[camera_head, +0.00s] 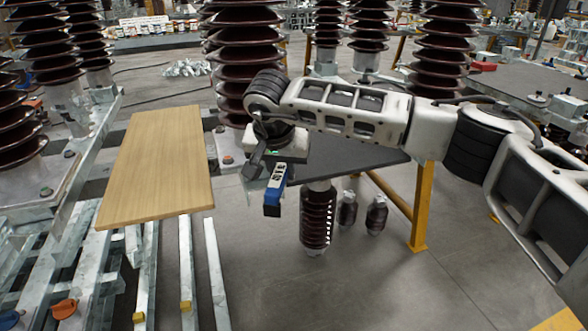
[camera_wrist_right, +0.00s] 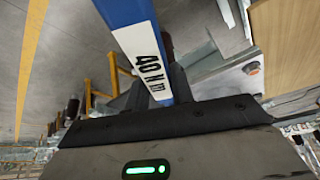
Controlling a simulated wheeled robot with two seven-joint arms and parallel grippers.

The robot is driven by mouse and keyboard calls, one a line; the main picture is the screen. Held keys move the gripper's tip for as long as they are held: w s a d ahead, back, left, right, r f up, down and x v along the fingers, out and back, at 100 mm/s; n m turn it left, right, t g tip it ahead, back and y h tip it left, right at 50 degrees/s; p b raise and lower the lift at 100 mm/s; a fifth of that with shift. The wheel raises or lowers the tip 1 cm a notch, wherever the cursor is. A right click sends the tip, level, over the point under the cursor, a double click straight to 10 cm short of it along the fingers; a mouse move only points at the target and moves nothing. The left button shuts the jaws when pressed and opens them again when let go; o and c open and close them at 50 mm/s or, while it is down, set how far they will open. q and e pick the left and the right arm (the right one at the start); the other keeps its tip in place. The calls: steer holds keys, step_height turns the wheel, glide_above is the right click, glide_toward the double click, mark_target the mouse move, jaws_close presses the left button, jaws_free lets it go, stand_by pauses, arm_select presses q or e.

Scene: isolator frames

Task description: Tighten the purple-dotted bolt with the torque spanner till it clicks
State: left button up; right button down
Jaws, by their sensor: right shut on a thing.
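My right gripper (camera_head: 266,174) is shut on the torque spanner (camera_head: 273,201), which has a blue body and a white label. The spanner hangs in the air between the wooden board and the dark table. In the right wrist view the spanner (camera_wrist_right: 128,12) crosses the top middle, and its label reads 40 N m. A bolt head (camera_wrist_right: 251,68) shows on a grey metal part to its right, apart from the spanner. Bolts show on the insulator bases, one at the left (camera_head: 46,191). I cannot tell which bolt has the purple dot. My left gripper is not in view.
A wooden board (camera_head: 160,165) lies over metal rails at the left. Tall brown ribbed insulators (camera_head: 245,50) stand behind my right arm. A dark table (camera_head: 340,154) with yellow legs is under the arm. Smaller insulators (camera_head: 317,215) stand below it.

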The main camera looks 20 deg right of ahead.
steer(key=shift+w+d+r+p, duration=0.1)
steer(key=shift+r+p, duration=2.3)
steer(key=shift+r, duration=1.25)
steer(key=shift+f, duration=0.1)
